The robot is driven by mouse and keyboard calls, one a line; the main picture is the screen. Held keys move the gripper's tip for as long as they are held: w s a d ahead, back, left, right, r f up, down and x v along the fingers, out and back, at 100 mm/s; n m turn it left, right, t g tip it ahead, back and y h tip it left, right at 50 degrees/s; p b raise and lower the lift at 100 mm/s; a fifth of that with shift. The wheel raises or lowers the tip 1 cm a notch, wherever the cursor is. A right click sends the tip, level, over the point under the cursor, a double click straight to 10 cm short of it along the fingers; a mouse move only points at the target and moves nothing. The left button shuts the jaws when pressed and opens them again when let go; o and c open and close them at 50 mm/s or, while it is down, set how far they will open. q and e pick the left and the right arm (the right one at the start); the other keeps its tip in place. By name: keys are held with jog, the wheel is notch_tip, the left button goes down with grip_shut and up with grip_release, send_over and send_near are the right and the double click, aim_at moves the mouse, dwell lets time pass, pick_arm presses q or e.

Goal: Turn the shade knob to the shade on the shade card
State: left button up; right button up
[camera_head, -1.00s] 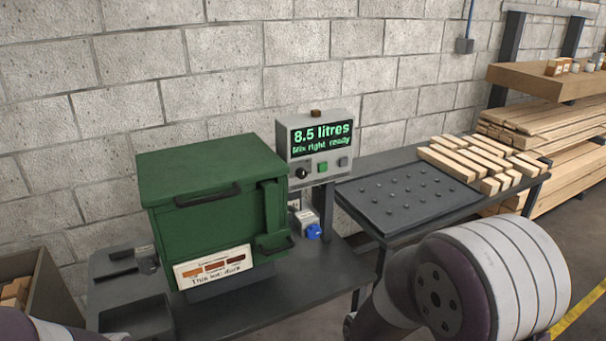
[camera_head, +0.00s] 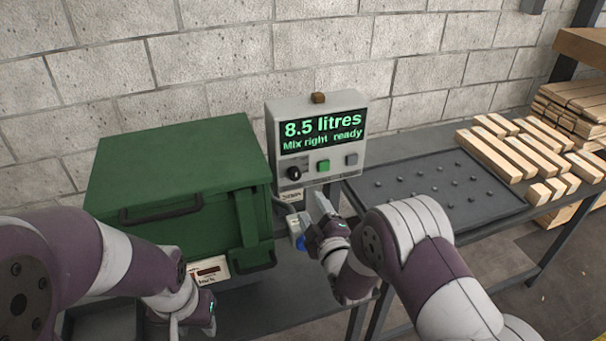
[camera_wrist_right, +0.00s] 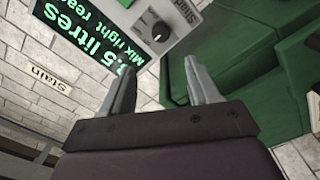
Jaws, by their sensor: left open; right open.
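The shade knob (camera_head: 294,173) is a round dark knob at the lower left of the grey display box's front. In the right wrist view the knob (camera_wrist_right: 160,31) has a white pointer mark, and its label is partly cut off. My right gripper (camera_head: 319,204) is below the box; its open, empty fingers (camera_wrist_right: 158,66) point toward the knob, apart from it. The shade card (camera_head: 209,268) is on the green cabinet's front, mostly hidden by my left arm; a reddish-brown swatch shows. My left gripper (camera_head: 205,318) is low in front of the cabinet, its fingers hard to make out.
The display (camera_head: 321,131) reads "8.5 litres, Mix right ready". A green button (camera_head: 323,165) and a grey button (camera_head: 351,159) sit right of the knob. The green cabinet (camera_head: 180,175) stands close on the left. A studded dark table (camera_head: 425,205) with wooden blocks is right.

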aim_at(297, 177)
jog(key=x, duration=0.3)
jog(key=p+x, duration=0.1)
jog(key=x, duration=0.3)
jog(key=f+p+x, duration=0.1)
jog(key=x, duration=0.3)
jog(key=shift+d, duration=0.4)
jog(key=shift+w+a+r, duration=0.2)
jog(key=shift+w+a, duration=0.2)
jog(key=shift+w, duration=0.05)
jog(key=shift+w+d+f, duration=0.1)
jog(key=shift+w+f, duration=0.1)
jog(key=shift+w, duration=0.2)
pick_arm(q)
jog(key=shift+w+d+r, duration=0.1)
jog(key=shift+w+r, duration=0.15)
jog(key=shift+r, duration=0.3)
jog(key=shift+w+d+r, duration=0.1)
jog(key=shift+w+r, duration=0.1)
jog(key=shift+r, duration=0.3)
pick_arm(e)
jog(key=shift+s, duration=0.1)
jog(key=c, duration=1)
